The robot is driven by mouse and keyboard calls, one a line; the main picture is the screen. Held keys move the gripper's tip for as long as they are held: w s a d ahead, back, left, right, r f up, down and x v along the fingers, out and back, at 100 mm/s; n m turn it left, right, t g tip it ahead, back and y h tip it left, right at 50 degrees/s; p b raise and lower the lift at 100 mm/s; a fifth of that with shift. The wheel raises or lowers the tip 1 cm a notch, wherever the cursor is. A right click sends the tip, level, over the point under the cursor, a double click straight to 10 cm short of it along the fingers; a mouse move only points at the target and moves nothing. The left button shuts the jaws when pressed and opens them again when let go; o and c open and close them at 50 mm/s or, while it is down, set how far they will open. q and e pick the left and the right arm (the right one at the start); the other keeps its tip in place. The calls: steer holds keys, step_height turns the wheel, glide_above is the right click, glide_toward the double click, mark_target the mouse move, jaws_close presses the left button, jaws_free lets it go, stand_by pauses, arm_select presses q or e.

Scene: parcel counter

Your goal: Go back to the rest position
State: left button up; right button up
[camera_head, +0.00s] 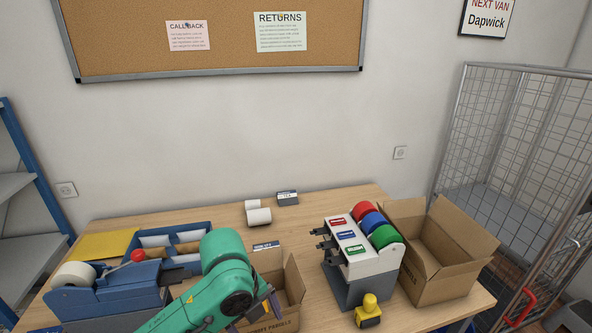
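My green left arm comes in from the bottom left and reaches over the middle front of the table (330,200). Its gripper is mostly hidden behind the arm and beside a small open cardboard box (291,283); only a dark bluish edge shows there. I cannot tell whether it is open or holds anything.
A tape dispenser with red, blue and green rolls (384,236) stands right of centre, with a yellow-topped stamp (368,312) in front. A larger open box (440,285) is beside it. A blue machine (110,297) is left. A wire cage (500,130) stands right.

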arm_select(q)
steer(key=s+a+f+n+t+y, duration=0.1)
steer(key=s+a+f+n, duration=0.6)
steer(key=n, duration=0.6)
steer(key=s+a+f+n+t+y, duration=0.15)
steer(key=s+a+f+n, duration=0.4)
steer(key=a+n, duration=0.55)
step_height(320, 180, down, 28)
steer(key=s+d+n+b, duration=0.2)
steer(key=b, duration=0.4)
steer(key=s+a+f+g+b, duration=0.2)
steer(key=s+f+b, duration=0.3)
steer(key=s+f, duration=1.1)
step_height(320, 180, down, 3)
steer(key=shift+s+a+f, duration=0.1)
steer(key=shift+s+a, duration=0.15)
steer(key=shift+s, duration=0.15)
arm_select(e)
step_height(320, 180, down, 11)
steer(key=s, duration=0.1)
